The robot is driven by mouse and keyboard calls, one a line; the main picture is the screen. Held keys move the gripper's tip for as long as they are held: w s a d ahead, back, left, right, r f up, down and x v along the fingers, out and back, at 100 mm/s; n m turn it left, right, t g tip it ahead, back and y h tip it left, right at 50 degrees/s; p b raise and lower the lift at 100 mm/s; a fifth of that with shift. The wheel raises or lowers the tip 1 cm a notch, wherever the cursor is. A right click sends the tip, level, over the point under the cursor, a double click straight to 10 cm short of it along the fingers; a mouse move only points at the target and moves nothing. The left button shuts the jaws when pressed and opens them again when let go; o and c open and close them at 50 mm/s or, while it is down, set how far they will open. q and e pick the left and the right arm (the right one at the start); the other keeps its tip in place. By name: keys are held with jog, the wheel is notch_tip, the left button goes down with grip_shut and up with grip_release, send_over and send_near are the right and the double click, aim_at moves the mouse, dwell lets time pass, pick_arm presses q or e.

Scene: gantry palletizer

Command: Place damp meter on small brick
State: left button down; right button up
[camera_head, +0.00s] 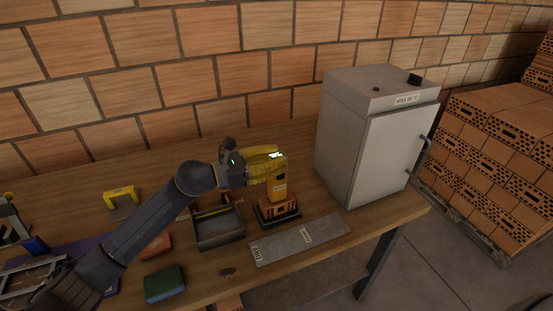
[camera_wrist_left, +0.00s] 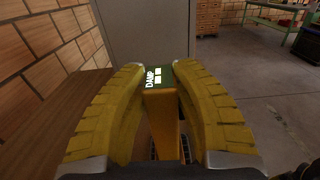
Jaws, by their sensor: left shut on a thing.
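My left gripper (camera_head: 264,163) is shut on the yellow damp meter (camera_head: 279,185). In the left wrist view the meter (camera_wrist_left: 161,98) stands between the yellow fingers, with a green top marked DAMP. In the head view the meter is upright directly over a small orange brick (camera_head: 278,205), which sits on a dark base (camera_head: 279,222). The meter's lower end appears to be at the brick's top; I cannot tell whether they touch. In the left wrist view the brick is mostly hidden below the meter. My right gripper is not in view.
A grey oven-like cabinet (camera_head: 352,139) stands to the right on the wooden bench. A metal tray (camera_head: 219,240) is left of the brick, and a flat grey plate (camera_head: 300,240) lies in front. A green sponge-like block (camera_head: 164,284) and a reddish block (camera_head: 156,247) lie at the left.

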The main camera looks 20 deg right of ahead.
pick_arm(q)
jog(key=shift+f, duration=0.1)
jog(key=c, duration=1.1)
grip_release()
jog(key=a, duration=0.4)
jog(key=s+a, duration=0.1)
jog(key=a, duration=0.7)
jog(key=shift+s, duration=0.15)
